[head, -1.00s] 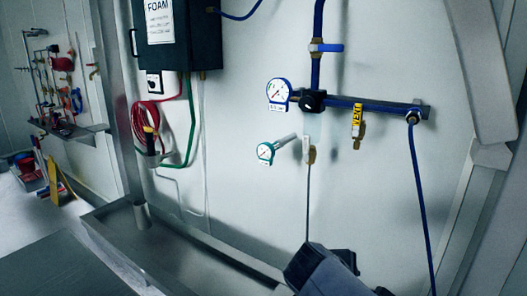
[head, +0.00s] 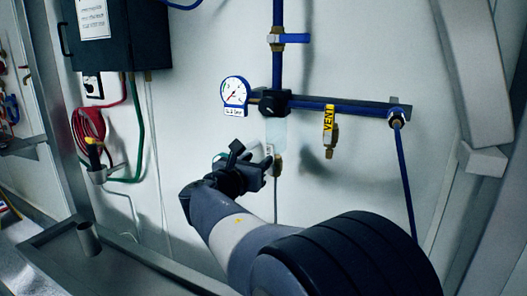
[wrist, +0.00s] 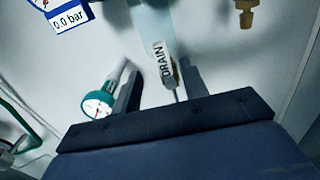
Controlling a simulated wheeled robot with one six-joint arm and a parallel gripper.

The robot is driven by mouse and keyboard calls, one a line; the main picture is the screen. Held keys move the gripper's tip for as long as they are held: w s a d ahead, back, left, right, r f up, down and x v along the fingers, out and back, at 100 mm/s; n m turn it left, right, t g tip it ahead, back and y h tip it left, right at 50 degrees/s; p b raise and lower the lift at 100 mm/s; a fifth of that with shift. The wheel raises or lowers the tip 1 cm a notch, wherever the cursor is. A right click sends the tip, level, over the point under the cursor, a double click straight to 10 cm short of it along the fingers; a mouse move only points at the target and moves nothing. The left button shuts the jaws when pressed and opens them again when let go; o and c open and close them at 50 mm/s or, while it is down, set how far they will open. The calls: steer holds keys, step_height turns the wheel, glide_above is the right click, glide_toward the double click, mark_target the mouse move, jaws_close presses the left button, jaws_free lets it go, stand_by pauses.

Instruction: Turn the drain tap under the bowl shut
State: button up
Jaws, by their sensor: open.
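The drain tap (wrist: 166,68) has a white lever marked DRAIN. It hangs below a pale translucent bowl (wrist: 153,18), and its lever runs roughly in line with the bowl and the thin tube below. In the head view the tap's brass body (head: 278,166) shows just right of my gripper (head: 257,163), under the bowl (head: 275,131). My gripper is open; in the wrist view its two fingers (wrist: 160,74) point up toward the tap, with the lever between them in the picture. I cannot tell whether either finger touches it.
A green-rimmed gauge (wrist: 97,105) sits close beside the left finger. A blue gauge (head: 235,91) and a blue pipe (head: 350,106) are above. A yellow VENT tap (head: 329,124) hangs to the right.

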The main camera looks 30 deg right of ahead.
mark_target(269, 151)
steer(key=x, duration=0.6)
steer(key=shift+p, duration=0.4)
steer(key=shift+c, duration=0.3)
jaws_close()
